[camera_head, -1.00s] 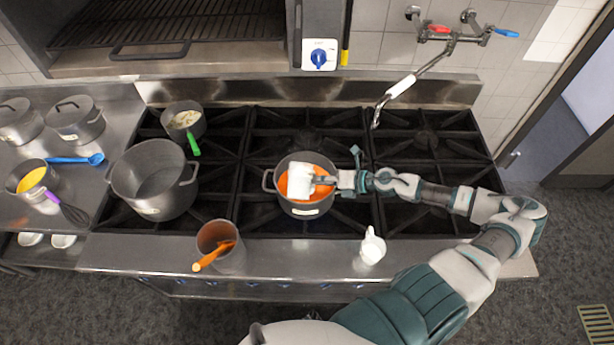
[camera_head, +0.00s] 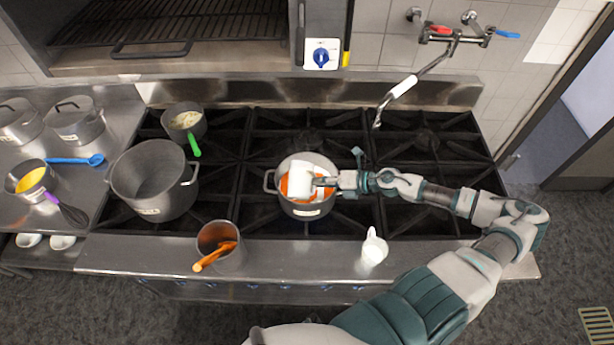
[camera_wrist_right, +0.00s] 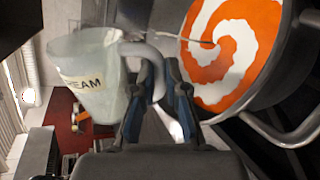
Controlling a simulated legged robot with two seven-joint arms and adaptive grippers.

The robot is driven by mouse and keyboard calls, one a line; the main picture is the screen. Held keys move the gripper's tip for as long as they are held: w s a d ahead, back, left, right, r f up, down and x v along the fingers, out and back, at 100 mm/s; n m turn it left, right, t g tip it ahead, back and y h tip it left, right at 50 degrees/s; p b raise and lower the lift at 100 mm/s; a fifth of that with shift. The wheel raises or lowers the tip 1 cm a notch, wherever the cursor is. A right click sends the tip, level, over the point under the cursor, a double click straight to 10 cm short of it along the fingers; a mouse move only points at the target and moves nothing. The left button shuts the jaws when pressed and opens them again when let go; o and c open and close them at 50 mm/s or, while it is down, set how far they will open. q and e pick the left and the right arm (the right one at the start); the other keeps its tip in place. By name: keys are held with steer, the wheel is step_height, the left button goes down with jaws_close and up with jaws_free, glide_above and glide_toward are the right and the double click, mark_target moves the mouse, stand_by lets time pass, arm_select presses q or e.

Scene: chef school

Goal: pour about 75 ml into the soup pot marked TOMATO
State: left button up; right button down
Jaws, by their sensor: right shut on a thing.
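My right gripper (camera_head: 322,182) is shut on the handle of a white jug (camera_head: 303,178), tilted over a grey soup pot (camera_head: 289,207) on the stove. The wrist view shows the jug (camera_wrist_right: 92,85) with lettering ending in "EAM", and the gripper's fingers (camera_wrist_right: 158,88) on its handle. A thin pale stream (camera_wrist_right: 185,38) runs from the jug to the soup. The orange soup (camera_wrist_right: 210,72) in the pot (camera_wrist_right: 293,85) carries a broad white swirl. The pot's label is too small to read. My left gripper is not in view.
A large empty pot (camera_head: 153,203) and a small pan (camera_head: 183,135) with a green handle stand left on the stove. A container with an orange utensil (camera_head: 213,256) and a small white jug (camera_head: 374,250) stand on the front ledge. A tap (camera_head: 400,88) hangs at back right.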

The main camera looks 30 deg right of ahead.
arm_select(q)
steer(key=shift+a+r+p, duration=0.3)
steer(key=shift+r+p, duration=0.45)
steer(key=shift+p, duration=0.15)
arm_select(e)
steer(key=shift+w+d+f+n+t+h, duration=0.15)
steer(key=shift+d+t+h, duration=0.2)
steer(key=shift+d, duration=0.45)
steer(key=shift+s+d+f+n+t+h, duration=0.15)
steer(key=shift+d+t+h, duration=0.2)
steer(key=shift+d, duration=0.4)
